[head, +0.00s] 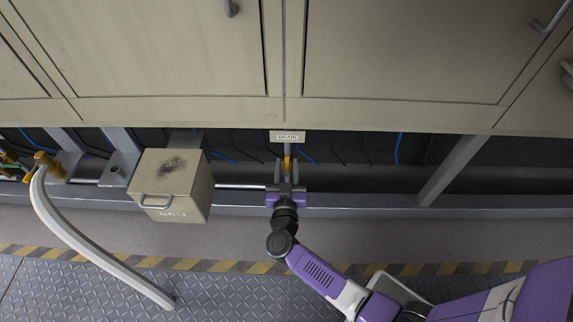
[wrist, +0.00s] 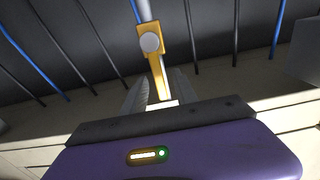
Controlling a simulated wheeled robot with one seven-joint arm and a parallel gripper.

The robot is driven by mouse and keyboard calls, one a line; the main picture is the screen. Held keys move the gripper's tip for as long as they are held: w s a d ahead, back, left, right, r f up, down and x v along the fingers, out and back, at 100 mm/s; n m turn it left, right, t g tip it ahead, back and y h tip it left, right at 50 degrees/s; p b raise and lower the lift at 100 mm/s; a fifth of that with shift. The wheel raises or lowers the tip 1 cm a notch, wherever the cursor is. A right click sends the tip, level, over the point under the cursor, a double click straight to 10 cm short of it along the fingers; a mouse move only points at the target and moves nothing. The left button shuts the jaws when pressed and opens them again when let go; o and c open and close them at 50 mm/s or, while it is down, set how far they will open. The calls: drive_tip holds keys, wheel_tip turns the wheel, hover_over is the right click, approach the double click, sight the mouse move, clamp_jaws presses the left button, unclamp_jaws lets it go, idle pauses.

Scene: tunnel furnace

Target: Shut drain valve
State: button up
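The drain valve (head: 288,162) is a small yellow fitting on a grey pipe under the DRAIN label (head: 287,137) in the head view. In the wrist view, the yellow valve body (wrist: 150,40) has a round grey boss, and its yellow lever (wrist: 160,82) points toward my gripper. My gripper (head: 289,165) is at the valve, and its fingers also show in the wrist view (wrist: 160,90). The fingers stand apart, one on each side of the lever, with gaps visible. The lever's near end lies between them, close to the palm.
A beige box (head: 175,187) with a handle sits left of my gripper. A curved pale hose (head: 85,248) hangs from a yellow fitting further left. Beige cabinet panels (head: 400,50) are above. A slanted grey strut (head: 450,170) stands to the right. Thin cables hang behind the valve.

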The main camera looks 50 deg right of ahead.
drive_tip(key=shift+w+d, duration=0.45)
drive_tip(key=shift+d, duration=0.15)
clamp_jaws()
idle(1.1)
